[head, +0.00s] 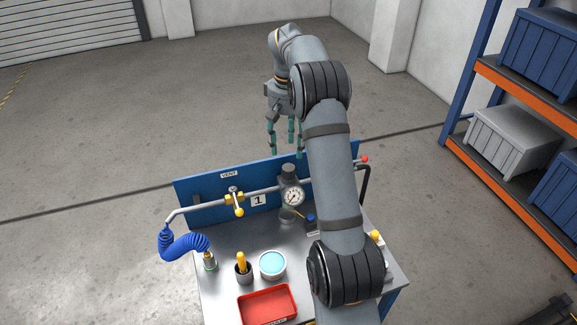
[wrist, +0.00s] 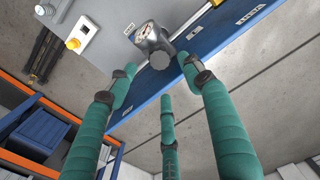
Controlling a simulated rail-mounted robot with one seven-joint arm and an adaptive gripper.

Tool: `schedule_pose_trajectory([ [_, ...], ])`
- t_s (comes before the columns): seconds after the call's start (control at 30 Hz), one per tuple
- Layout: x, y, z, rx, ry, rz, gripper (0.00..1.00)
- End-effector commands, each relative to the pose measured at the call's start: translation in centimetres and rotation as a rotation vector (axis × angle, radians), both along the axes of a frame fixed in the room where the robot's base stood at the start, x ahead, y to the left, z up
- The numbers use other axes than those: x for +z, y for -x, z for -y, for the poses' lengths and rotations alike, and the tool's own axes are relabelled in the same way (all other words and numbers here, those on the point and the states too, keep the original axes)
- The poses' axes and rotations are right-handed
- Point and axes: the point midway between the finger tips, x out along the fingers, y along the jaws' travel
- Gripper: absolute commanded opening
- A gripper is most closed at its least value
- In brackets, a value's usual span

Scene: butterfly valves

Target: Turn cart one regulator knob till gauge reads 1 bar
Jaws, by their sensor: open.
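Cart one (head: 225,293) is a grey-topped cart with a blue back panel (head: 215,201) and a "1" label. Its regulator has a dark grey round knob (head: 288,170) on top and a white-faced gauge (head: 293,196) on the front. The gauge reading is too small to tell. My gripper (head: 286,149) is open and empty, above and behind the knob, with its green fingers pointing down. In the wrist view, the knob (wrist: 161,60) shows between and beyond the spread fingers (wrist: 158,75), apparently apart from them. The gauge (wrist: 142,31) is partly visible there.
A pipe with a yellow-handled valve (head: 237,202) runs left to a blue coiled hose (head: 182,245). Shelving (head: 515,170) is at right; the floor behind is clear.

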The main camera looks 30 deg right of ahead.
Motion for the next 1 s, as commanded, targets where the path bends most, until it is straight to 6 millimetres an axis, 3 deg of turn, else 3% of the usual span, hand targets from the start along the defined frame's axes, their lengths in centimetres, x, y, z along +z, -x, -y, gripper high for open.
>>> schedule_pose_trajectory([
  [0.2, -4.2, 0.1, 0.0, 0.000, -0.001, -0.004, 0.50],
  [0.43, -7.4, 0.1, 0.0, 0.001, 0.001, -0.002, 0.50],
  [0.83, -8.3, 0.0, 0.1, 0.001, 0.001, 0.001, 0.50],
  [1.0, -8.3, 0.0, 0.1, 0.001, 0.001, 0.001, 0.41],
])
